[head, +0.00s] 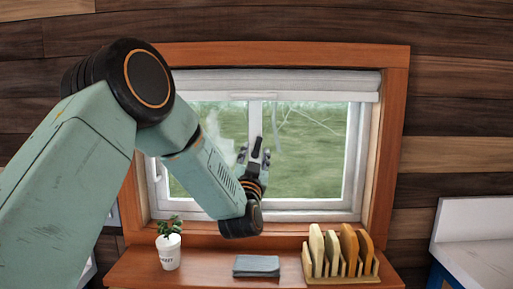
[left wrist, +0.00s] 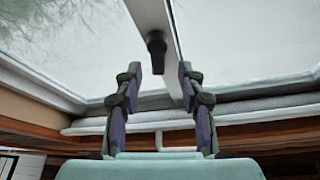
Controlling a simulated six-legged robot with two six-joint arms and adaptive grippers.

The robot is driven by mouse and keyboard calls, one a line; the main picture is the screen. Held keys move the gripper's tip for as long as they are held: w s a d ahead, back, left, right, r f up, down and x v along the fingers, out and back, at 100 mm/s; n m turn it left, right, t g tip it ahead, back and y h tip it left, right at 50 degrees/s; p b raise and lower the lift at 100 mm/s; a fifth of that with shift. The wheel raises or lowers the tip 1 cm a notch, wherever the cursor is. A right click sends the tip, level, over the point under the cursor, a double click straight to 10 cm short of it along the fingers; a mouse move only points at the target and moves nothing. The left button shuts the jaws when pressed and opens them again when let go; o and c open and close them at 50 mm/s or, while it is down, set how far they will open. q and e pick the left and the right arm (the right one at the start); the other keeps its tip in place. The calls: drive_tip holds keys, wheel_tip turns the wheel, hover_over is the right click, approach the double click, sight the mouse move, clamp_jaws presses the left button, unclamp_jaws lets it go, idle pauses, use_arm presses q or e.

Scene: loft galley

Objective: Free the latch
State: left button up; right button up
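The black latch handle (head: 257,146) sits on the white middle bar of the window, and it also shows in the left wrist view (left wrist: 156,45). My left gripper (head: 254,160) is raised in front of the window at the latch. In the left wrist view, its two fingers (left wrist: 160,82) stand apart, with a clear gap and nothing held between them. The latch end appears just beyond the fingertips, roughly centred on the gap. I cannot see any contact. My right gripper is in neither view.
On the wooden sill (head: 205,266) stand a white potted plant (head: 170,252), a folded grey cloth (head: 256,266) and a wooden rack (head: 345,280) with several upright boards. A rolled blind (head: 310,83) hangs across the window top. The wooden frame (head: 396,110) surrounds the panes.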

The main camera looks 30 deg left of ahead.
use_arm(q)
drive_tip(key=shift+w+a+r, duration=0.1)
drive_tip(key=shift+w+r, duration=0.2)
drive_tip(key=shift+w, duration=0.25)
drive_tip(key=shift+w+r, duration=0.1)
drive_tip(key=shift+r, duration=0.15)
drive_tip(key=shift+d+r, duration=0.2)
drive_tip(key=shift+r, duration=0.2)
drive_tip(key=shift+w+a+f, duration=0.3)
drive_tip(key=shift+a+f, duration=0.05)
drive_tip(key=shift+a, duration=0.15)
drive_tip(key=shift+w, duration=0.15)
drive_tip(key=shift+c, duration=0.7)
drive_tip(key=shift+d, duration=0.2)
drive_tip(key=shift+c, duration=0.9)
drive_tip(key=shift+s+d+r, duration=0.2)
drive_tip(key=shift+s+r, duration=0.05)
drive_tip(key=shift+s, duration=0.1)
drive_tip(key=shift+c, duration=1.3)
drive_tip(key=shift+a, duration=0.1)
clamp_jaws()
